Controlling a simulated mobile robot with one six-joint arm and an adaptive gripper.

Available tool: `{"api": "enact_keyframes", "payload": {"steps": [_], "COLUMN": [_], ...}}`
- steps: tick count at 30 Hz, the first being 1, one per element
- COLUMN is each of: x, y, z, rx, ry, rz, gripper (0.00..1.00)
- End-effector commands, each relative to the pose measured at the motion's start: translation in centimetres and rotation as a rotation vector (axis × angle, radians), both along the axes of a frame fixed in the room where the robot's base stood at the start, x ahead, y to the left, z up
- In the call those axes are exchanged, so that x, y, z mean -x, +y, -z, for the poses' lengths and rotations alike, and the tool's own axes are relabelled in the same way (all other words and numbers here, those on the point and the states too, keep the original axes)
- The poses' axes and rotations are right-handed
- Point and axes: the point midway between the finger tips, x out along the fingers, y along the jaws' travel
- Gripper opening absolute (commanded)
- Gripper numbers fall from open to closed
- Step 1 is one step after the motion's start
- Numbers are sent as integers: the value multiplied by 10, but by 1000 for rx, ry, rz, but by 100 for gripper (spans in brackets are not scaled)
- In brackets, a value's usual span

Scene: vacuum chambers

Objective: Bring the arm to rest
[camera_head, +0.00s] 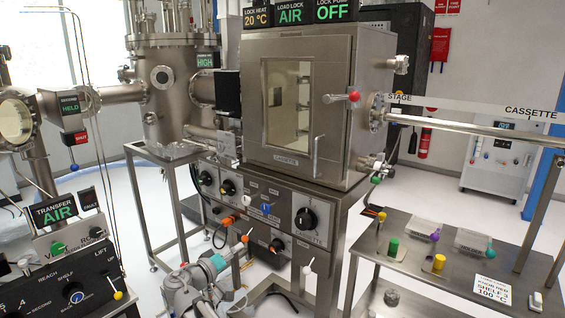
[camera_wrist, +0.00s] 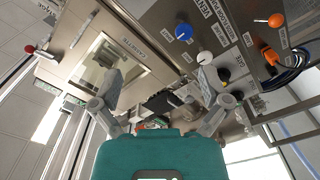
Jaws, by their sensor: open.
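My arm (camera_head: 185,290), grey with a teal section, stands low in front of the steel chamber's control panel in the head view. Its fingertips are hard to make out there. In the wrist view my gripper (camera_wrist: 160,88) shows its two grey fingers spread wide apart, with nothing held between them. The chamber's front and its panel knobs lie beyond the fingers. The wrist view looks steeply tilted. I cannot tell how far the fingers are from the panel.
The load-lock chamber (camera_head: 296,110) has its windowed door closed. Panel knobs, including a large black one (camera_head: 306,219), face my arm. A steel side table (camera_head: 415,262) with coloured pieces stands right. A black control box (camera_head: 60,290) stands at left. White floor shows between the stands.

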Motion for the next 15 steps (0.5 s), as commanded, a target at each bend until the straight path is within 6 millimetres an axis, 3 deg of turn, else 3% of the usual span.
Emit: {"api": "enact_keyframes", "payload": {"steps": [4,15], "x": [0,-2], "y": [0,-42], "z": [0,11], "rx": [0,-47], "ry": [0,97], "rz": [0,61], "gripper": [96,96]}}
